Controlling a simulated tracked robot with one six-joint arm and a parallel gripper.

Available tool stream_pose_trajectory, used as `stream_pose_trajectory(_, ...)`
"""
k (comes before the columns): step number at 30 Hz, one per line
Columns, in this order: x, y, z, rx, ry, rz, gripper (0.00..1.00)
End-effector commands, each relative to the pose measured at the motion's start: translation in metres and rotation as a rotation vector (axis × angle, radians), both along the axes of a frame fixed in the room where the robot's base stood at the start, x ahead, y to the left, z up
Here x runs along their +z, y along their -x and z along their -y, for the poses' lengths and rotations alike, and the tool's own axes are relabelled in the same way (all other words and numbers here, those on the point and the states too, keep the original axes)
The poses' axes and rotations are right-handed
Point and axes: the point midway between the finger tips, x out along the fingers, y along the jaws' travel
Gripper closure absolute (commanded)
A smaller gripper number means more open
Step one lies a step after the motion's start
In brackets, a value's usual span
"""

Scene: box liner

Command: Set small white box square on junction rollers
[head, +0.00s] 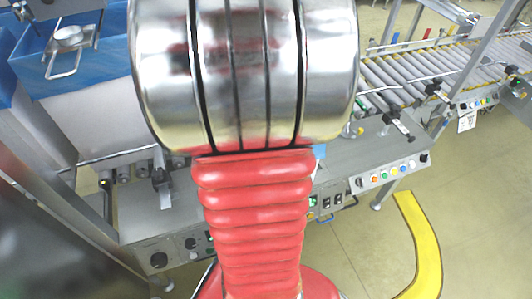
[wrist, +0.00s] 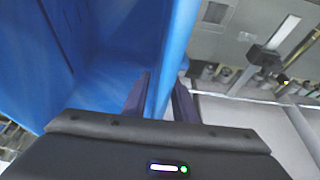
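I cannot make out a small white box for certain in either view. A pale box-like body (head: 100,117) stands at the left of the head view under a blue sheet-like lining (head: 105,70); my arm hides its right side. In the wrist view, the two dark fingers of my gripper (wrist: 160,98) stand on either side of an upright blue edge (wrist: 176,50). Whether they press on it cannot be told. A roller conveyor (head: 400,75) runs at the upper right of the head view; its rollers look bare where visible.
A grey control bench with buttons (head: 380,176) runs below the conveyor. A yellow curved floor rail (head: 420,240) lies at the lower right. Metal posts frame the left side. In the wrist view, pale panels and metal fittings (wrist: 262,57) lie right of the blue edge.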

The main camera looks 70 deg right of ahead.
Motion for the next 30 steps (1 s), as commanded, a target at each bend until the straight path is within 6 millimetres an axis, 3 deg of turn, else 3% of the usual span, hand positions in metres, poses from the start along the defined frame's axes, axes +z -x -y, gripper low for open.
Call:
stream_pose_trajectory(19, -0.0041, 0.0006, 0.0004, -0.002, -0.001, 0.001, 0.74)
stream_pose_trajectory(30, -0.0040, 0.0008, 0.0006, -0.002, -0.001, 0.001, 1.00)
